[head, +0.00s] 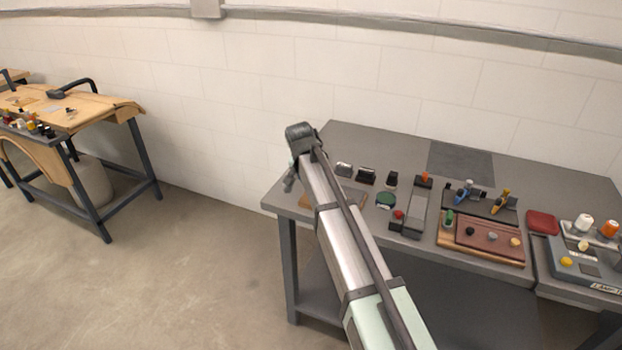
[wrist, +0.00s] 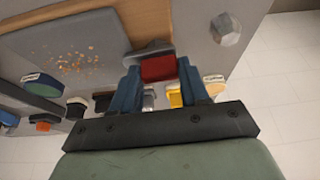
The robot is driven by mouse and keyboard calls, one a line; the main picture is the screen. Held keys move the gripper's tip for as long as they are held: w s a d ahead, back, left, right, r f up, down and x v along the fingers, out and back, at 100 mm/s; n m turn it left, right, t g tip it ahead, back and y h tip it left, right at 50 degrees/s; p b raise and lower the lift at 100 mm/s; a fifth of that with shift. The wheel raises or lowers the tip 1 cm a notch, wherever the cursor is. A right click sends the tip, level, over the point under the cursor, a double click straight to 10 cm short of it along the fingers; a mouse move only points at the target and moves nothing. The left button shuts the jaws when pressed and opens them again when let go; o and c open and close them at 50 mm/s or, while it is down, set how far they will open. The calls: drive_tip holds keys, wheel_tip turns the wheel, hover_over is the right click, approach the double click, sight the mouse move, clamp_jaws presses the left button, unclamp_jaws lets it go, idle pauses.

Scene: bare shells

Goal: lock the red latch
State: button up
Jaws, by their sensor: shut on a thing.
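The red latch (wrist: 158,68) is a small red block with a dark grey part behind it, on the grey surface in the wrist view. My gripper (wrist: 160,76) has its two blue fingers on either side of the red block, shut on it. In the head view my gripper (head: 290,180) is at the left end of the grey workbench. The latch cannot be made out there, with my arm in front of that area.
The grey workbench (head: 345,140) holds a green round piece (head: 385,200), a panel with a red knob (head: 399,214), and a reddish-brown board (head: 480,238) to the right. In the wrist view a grey hexagonal knob (wrist: 226,29) stands close to the right of the latch.

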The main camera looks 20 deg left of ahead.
drive_tip(key=shift+m, duration=0.3)
idle(0.4)
drive_tip(key=o, duration=1.1)
drive_tip(key=shift+c, duration=0.2)
drive_tip(key=v, duration=1.4)
drive_tip(key=shift+a, duration=0.15)
drive_tip(key=shift+f, duration=0.15)
